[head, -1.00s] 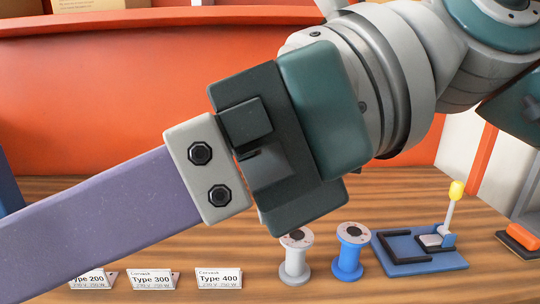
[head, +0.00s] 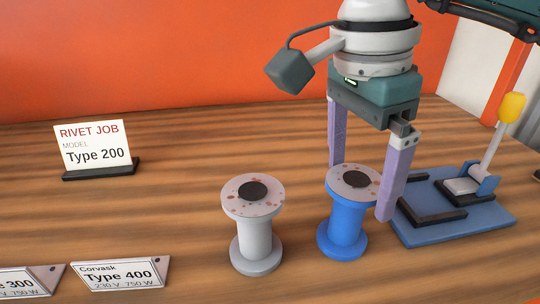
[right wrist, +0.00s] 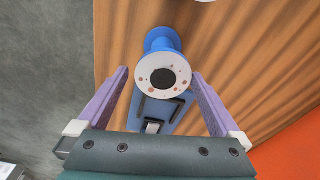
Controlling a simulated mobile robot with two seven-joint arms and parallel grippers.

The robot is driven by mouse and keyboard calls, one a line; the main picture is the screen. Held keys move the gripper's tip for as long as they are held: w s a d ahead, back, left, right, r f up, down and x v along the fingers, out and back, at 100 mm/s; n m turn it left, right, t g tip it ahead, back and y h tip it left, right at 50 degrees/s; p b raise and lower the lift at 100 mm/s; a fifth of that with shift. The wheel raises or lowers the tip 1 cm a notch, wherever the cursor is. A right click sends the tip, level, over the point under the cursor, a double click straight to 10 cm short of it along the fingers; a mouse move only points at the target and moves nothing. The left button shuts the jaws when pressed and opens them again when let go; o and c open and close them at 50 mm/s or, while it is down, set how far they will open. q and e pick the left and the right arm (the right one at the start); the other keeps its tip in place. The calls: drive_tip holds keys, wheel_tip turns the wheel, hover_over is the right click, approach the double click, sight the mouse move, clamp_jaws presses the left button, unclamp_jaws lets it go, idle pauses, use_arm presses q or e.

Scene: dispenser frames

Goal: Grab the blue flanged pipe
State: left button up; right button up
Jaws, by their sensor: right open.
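The blue flanged pipe (head: 346,228) stands upright on the wooden table, right of the middle in the head view. Its top flange is pale with reddish spots and a dark centre. My right gripper (head: 360,190) points down over it, open, one purple finger on the far side and one on the near right side. In the right wrist view the pipe's top flange (right wrist: 162,78) shows ahead, between and slightly beyond the open fingers (right wrist: 160,82). I cannot tell whether either finger touches the pipe. My left gripper is not in view.
A grey flanged pipe (head: 256,228) stands left of the blue one. A blue fixture with a yellow-knobbed lever (head: 460,216) lies close on the right. Type cards (head: 120,274) line the front left, and a Rivet Job sign (head: 95,148) stands behind. An orange wall closes the back.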

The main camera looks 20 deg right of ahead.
sight(348, 213)
drive_tip(key=f, duration=0.5)
drive_tip(key=shift+w+d, duration=0.2)
drive_tip(key=shift+d, duration=0.1)
clamp_jaws()
idle(0.5)
